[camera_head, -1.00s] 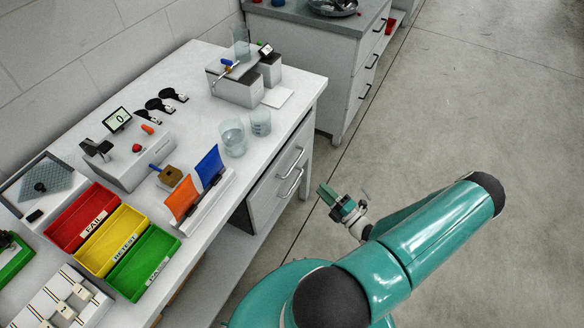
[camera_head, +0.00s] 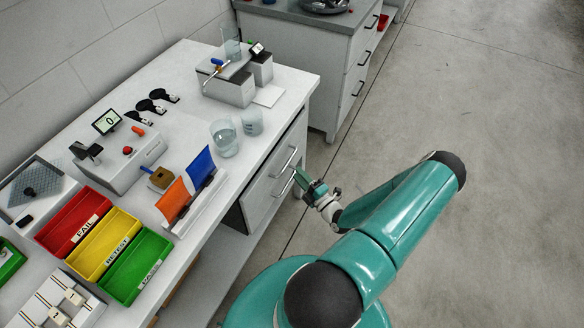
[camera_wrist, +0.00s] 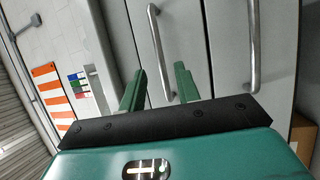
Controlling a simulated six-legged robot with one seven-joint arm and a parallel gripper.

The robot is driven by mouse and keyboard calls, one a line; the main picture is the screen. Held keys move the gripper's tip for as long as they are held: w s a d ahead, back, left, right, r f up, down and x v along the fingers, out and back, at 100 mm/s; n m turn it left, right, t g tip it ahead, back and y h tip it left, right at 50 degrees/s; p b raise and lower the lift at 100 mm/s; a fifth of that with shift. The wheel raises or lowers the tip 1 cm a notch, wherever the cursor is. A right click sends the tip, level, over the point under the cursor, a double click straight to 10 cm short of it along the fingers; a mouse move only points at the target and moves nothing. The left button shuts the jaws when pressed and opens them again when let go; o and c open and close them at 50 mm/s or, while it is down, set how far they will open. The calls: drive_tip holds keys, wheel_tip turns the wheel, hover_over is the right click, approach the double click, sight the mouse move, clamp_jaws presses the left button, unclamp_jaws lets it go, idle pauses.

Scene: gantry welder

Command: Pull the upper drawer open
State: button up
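The upper drawer (camera_head: 264,187) is a grey front under the right end of the white bench, and it looks shut. Its silver bar handle (camera_head: 287,161) shows in the head view. In the wrist view the picture is turned sideways, and the left bar, seemingly the upper handle (camera_wrist: 157,40), runs between my fingers. The right bar, seemingly the lower handle (camera_wrist: 254,45), lies outside them. My gripper (camera_head: 301,178) is close in front of the drawers. In the wrist view my gripper (camera_wrist: 159,76) is open, with green fingers apart. I cannot tell whether a finger touches the handle.
The white bench (camera_head: 180,75) holds glass beakers (camera_head: 224,138), instruments and red, yellow and green trays (camera_head: 140,265) above the drawers. A second grey cabinet (camera_head: 330,75) stands behind. The floor (camera_head: 450,110) to the right is clear. A brown box (camera_wrist: 302,135) shows at the wrist view's right edge.

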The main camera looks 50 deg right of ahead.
drive_tip(key=shift+x, duration=2.35)
clamp_jaws()
